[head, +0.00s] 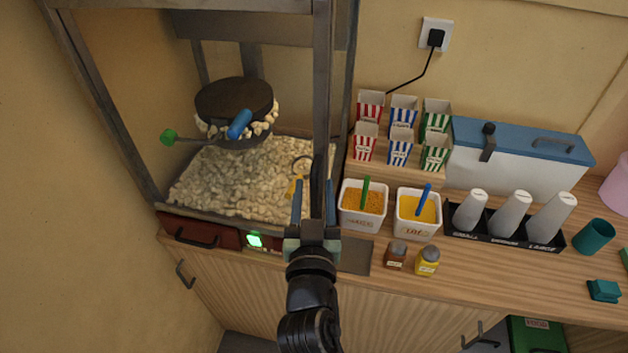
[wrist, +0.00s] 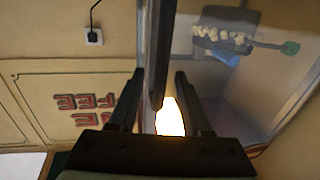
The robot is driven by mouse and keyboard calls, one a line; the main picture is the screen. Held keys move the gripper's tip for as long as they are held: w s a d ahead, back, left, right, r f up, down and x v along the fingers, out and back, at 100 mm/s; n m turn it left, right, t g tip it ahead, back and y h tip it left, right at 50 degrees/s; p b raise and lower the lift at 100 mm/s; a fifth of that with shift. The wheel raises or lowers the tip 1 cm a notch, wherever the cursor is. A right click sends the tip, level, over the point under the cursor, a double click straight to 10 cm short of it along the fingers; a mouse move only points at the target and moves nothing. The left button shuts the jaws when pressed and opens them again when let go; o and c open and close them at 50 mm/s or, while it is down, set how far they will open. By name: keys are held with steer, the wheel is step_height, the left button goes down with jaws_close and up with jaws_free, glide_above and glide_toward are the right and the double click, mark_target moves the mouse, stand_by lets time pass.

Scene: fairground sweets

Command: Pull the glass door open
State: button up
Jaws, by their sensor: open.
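The popcorn machine's glass door is a clear pane in a dark grey frame (head: 325,75) at the machine's front; in the wrist view its glass (wrist: 225,85) fills the right. A dark upright bar (wrist: 157,50), which looks like the door's handle or edge, runs down between my fingertips. My gripper (head: 314,205) is open at the lower right of the door, with one finger on each side of the bar. In the wrist view my gripper's fingers (wrist: 160,85) stand apart with gaps beside the bar. I cannot tell whether they touch it. The door looks shut.
Popcorn (head: 235,180) and a kettle (head: 235,105) are behind the glass. Two seasoning tubs, orange (head: 363,222) and yellow (head: 414,232), stand close right of my gripper, with brown (head: 396,256) and yellow (head: 428,262) shakers in front. Striped boxes (head: 398,148) stand behind.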

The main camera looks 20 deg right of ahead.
steer(key=shift+w+d, duration=0.15)
steer(key=shift+w, duration=0.25)
jaws_close()
stand_by(1.3)
